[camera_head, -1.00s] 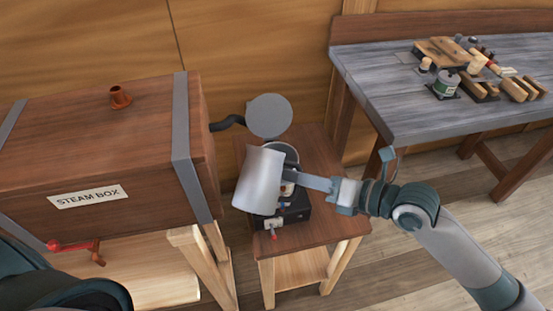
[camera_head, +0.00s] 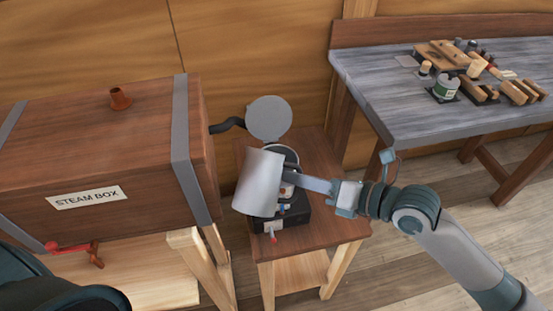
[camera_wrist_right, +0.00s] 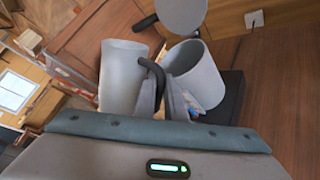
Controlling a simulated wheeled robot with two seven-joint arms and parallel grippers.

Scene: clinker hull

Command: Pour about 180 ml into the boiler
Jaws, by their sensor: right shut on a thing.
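A pale grey metal jug (camera_head: 259,182) is held beside and over the near left of the boiler, in front of it in the head view. It looks tilted; its inside and any liquid are hidden. My right gripper (camera_wrist_right: 165,98) is shut on the jug's black handle; it also shows in the head view (camera_head: 300,183). The boiler (camera_wrist_right: 198,78) is a grey pot with an open mouth, on a black base (camera_head: 293,214). In the head view the jug and gripper hide most of the pot. The round grey lid (camera_head: 269,118) stands open behind it. My left gripper is out of view.
The boiler stands on a small wooden table (camera_head: 325,233). The wooden steam box (camera_head: 95,150) is at the left, with a black hose (camera_head: 227,125) near the lid. A grey workbench (camera_head: 390,90) with tools and blocks is at the right back.

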